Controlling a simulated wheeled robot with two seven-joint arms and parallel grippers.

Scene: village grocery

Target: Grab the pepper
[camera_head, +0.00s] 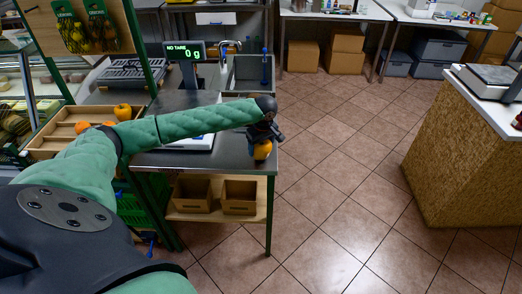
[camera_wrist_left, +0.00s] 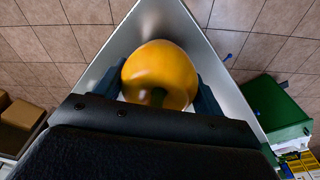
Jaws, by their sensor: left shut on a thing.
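A yellow-orange pepper (camera_head: 262,150) is at the right end of the metal table, under my left gripper (camera_head: 262,136). In the left wrist view the pepper (camera_wrist_left: 160,75) sits between the two fingers of the left gripper (camera_wrist_left: 160,88), which is shut on it. The pepper hides part of the fingers. Whether it touches the tabletop cannot be told. My right gripper is not in view.
The metal table (camera_head: 165,160) holds a scale with a display (camera_head: 187,51) reading 0. A wooden crate (camera_head: 60,130) with an orange and a yellow item stands at left. Two small boxes (camera_head: 240,197) sit on the shelf below. Tiled floor (camera_head: 340,170) lies open to the right.

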